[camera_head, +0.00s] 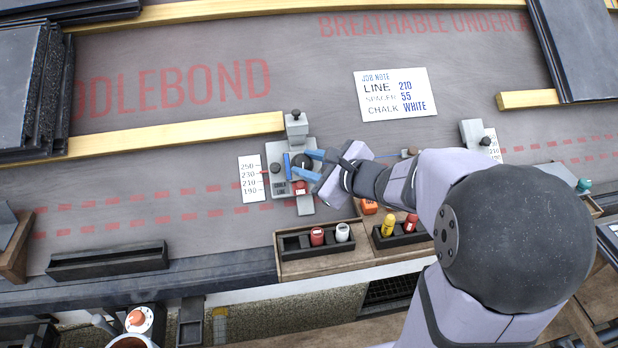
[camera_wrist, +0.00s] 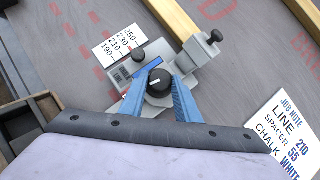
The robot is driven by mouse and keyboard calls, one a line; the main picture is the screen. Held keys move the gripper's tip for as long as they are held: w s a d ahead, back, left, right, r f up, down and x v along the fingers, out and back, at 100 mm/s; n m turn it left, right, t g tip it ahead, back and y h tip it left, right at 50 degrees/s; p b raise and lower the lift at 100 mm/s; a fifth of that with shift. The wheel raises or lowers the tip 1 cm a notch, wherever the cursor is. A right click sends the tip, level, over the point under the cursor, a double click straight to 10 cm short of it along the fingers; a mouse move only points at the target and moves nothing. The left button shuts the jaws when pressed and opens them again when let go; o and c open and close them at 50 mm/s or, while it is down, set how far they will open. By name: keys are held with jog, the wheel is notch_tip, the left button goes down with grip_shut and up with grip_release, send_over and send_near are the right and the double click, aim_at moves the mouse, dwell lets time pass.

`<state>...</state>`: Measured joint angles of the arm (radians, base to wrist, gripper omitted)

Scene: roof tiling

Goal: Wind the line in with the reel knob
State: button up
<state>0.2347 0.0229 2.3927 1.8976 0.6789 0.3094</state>
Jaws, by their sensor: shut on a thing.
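The reel knob (camera_wrist: 159,84) is round and black with a white mark on top. It sits on the grey reel unit (camera_wrist: 133,102) at the left end of the line. My gripper (camera_wrist: 164,97) has its blue fingers shut on the knob, one on each side. In the head view my gripper (camera_head: 306,163) reaches in from the right, and its fingers partly hide the knob. A scale card (camera_head: 251,178) marked 250, 230, 210, 190 lies left of the unit. The line itself is mostly hidden by my arm.
A job note (camera_head: 396,93) reads line 210, spacer 55, chalk white. A second unit (camera_head: 474,134) with its own card stands at right. Below are a holder with red and white bottles (camera_head: 317,236) and one with yellow and red ones (camera_head: 387,227). A wooden batten (camera_head: 170,136) lies upper left.

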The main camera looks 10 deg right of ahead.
jog(key=m+b, duration=0.1)
jog(key=b, duration=0.1)
jog(key=m+t+h+b, duration=0.1)
jog(key=m+b, duration=0.1)
jog(key=b, duration=0.1)
jog(key=m+t+h+b, duration=0.1)
jog(key=m+b, duration=0.1)
jog(key=b, duration=0.1)
jog(key=shift+s+a+f, duration=0.15)
jog(key=shift+a+f, duration=0.15)
jog(key=shift+r+m+h+b, duration=0.15)
jog(key=shift+m+h+b, duration=0.45)
jog(key=shift+m+b, duration=0.25)
jog(key=shift+r, duration=0.1)
jog(key=o, duration=1)
jog(key=shift+r, duration=0.2)
notch_tip(320, 180, up, 10)
jog(key=p, duration=0.9)
jog(key=shift+f+p, duration=0.15)
jog(key=shift+p, duration=0.25)
